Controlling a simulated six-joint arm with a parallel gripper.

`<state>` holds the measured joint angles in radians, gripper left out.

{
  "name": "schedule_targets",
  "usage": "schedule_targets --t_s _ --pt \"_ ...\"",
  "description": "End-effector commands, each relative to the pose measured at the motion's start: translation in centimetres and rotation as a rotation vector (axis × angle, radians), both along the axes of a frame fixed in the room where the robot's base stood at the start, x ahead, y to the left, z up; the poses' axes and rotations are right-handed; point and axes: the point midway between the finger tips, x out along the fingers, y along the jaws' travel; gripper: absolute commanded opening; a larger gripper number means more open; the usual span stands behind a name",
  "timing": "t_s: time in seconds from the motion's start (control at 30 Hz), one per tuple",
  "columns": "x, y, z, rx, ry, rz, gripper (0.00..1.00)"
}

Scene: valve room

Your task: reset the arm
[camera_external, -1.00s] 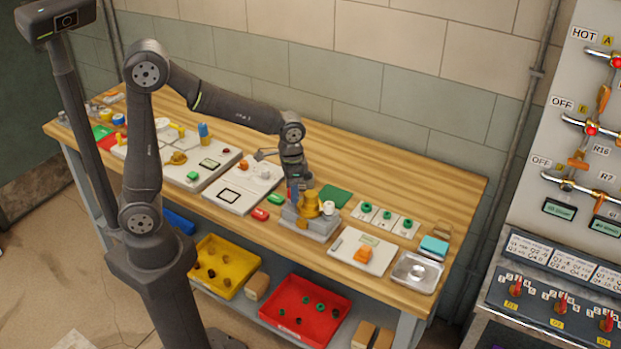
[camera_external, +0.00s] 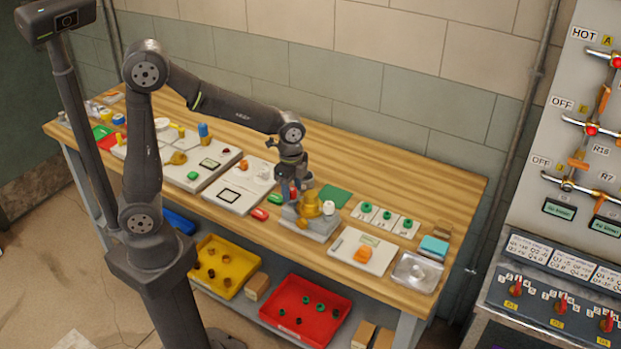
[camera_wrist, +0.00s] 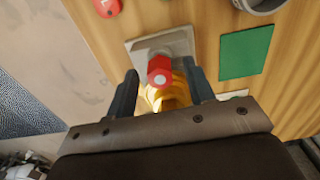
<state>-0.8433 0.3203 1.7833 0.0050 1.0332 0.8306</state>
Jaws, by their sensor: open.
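My gripper (camera_external: 294,190) is over the front middle of the wooden workbench (camera_external: 420,190), pointing down. In the wrist view my gripper (camera_wrist: 163,80) is open, with one dark finger on each side of a yellow fitting (camera_wrist: 170,97) with a red hexagonal top (camera_wrist: 160,72). I cannot tell if the fingers touch it. The yellow fitting (camera_external: 311,206) stands on a grey block (camera_external: 322,229) in the external view, with a white round part (camera_external: 328,208) beside it.
A green mat (camera_external: 336,197) lies behind the block. White plates with green knobs (camera_external: 387,216), an orange part (camera_external: 362,255) and a metal tray (camera_external: 412,272) lie to the right. Yellow (camera_external: 222,268) and red (camera_external: 303,304) bins sit below. A valve panel (camera_external: 600,130) stands at right.

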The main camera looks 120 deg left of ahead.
Motion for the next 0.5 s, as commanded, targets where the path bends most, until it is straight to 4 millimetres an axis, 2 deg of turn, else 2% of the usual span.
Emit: schedule_targets --t_s 0.2,0.5 --pt "0.0 0.0 0.0 0.0 0.0 -0.087 0.49" --pt "0.0 -0.01 0.0 0.0 0.0 -0.105 0.49"
